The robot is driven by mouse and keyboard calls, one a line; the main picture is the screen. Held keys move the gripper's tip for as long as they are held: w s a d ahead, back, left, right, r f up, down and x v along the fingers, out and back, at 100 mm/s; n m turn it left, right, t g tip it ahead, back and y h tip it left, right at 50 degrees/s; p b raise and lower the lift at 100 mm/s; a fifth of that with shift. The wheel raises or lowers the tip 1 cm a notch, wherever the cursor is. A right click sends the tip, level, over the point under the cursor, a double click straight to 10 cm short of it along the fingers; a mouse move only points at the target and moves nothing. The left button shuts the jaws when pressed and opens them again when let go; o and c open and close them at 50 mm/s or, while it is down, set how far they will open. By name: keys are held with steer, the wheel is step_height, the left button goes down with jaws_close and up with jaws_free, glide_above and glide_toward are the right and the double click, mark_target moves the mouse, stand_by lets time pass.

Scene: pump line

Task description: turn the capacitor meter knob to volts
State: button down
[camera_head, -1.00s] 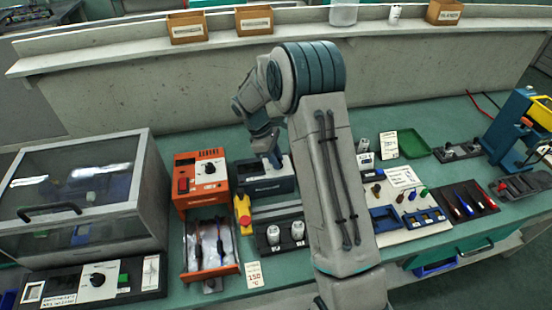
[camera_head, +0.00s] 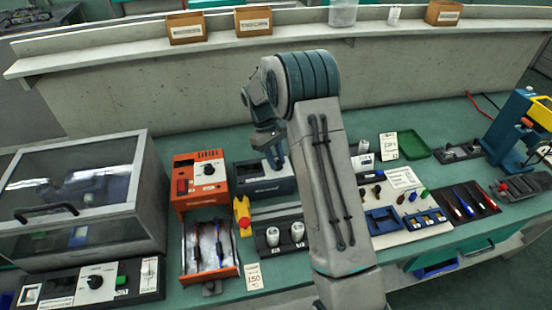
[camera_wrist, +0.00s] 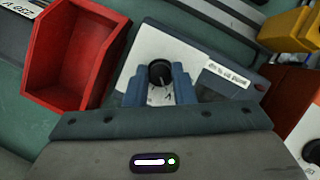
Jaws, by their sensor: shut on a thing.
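The capacitor meter (camera_head: 262,187) is a dark blue-grey box on the green bench, to the right of an orange unit in the head view. In the wrist view its white dial face (camera_wrist: 150,45) carries a round black knob (camera_wrist: 160,72) with a light pointer line. My gripper (camera_wrist: 162,84) has its two blue fingers on either side of the knob, shut on it. The gripper also shows over the meter in the head view (camera_head: 275,160). The fingers and palm hide part of the dial face, so the volts mark cannot be made out.
The orange unit (camera_head: 200,182) with an open tray stands left of the meter. A red bin (camera_wrist: 75,45) lies beside the meter.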

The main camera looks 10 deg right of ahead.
steer(key=shift+r, duration=0.1)
steer(key=c, duration=1.2)
jaws_free()
steer(key=b+v, duration=0.1)
steer(key=v, duration=1.2)
steer(key=shift+r, duration=0.35)
steer(key=shift+w+a, duration=0.15)
